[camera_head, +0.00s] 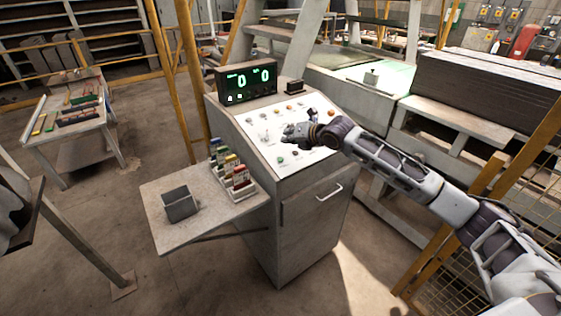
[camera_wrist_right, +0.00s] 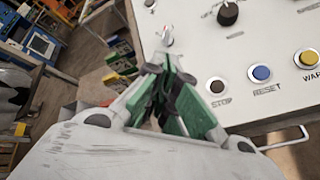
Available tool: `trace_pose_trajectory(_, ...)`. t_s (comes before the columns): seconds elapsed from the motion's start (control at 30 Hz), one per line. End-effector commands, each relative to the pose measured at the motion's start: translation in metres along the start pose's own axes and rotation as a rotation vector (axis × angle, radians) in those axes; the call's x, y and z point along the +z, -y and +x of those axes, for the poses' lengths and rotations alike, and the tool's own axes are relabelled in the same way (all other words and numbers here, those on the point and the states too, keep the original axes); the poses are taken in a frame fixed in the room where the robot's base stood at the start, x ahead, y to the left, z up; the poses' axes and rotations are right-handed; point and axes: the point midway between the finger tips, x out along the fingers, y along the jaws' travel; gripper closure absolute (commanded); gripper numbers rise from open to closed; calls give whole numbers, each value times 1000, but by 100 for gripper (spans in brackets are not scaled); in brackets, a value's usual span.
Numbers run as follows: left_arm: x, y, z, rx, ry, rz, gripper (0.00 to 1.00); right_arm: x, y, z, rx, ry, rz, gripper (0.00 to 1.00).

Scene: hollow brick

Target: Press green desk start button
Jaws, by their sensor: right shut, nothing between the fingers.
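The control desk (camera_head: 288,203) has a white sloped panel (camera_head: 256,140) with several small buttons and knobs. A small dark greenish button (camera_head: 280,160) sits near the panel's lower left edge in the head view; its colour is hard to tell. My right gripper (camera_head: 288,136) is over the panel, slightly above this button in the picture. In the right wrist view my gripper fingers (camera_wrist_right: 165,90) are shut and empty, with green pads. I cannot tell whether they touch the panel. No green button shows in the wrist view. My left gripper is not in view.
Beside the fingers are a dark STOP button (camera_wrist_right: 216,86), a blue RESET button (camera_wrist_right: 261,73) and a yellow button (camera_wrist_right: 308,58). A black knob (camera_wrist_right: 228,13) stands above them. A display (camera_head: 247,84) reading zeros stands behind the panel. A side shelf (camera_head: 160,222) holds small boxes.

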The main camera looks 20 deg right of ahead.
Motion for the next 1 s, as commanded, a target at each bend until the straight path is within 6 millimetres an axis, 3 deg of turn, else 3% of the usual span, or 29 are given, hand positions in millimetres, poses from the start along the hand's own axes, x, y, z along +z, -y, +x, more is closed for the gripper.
trace_pose_trajectory(1.0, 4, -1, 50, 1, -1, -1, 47, -29, 28, 37, -1, -2, 1, 100)
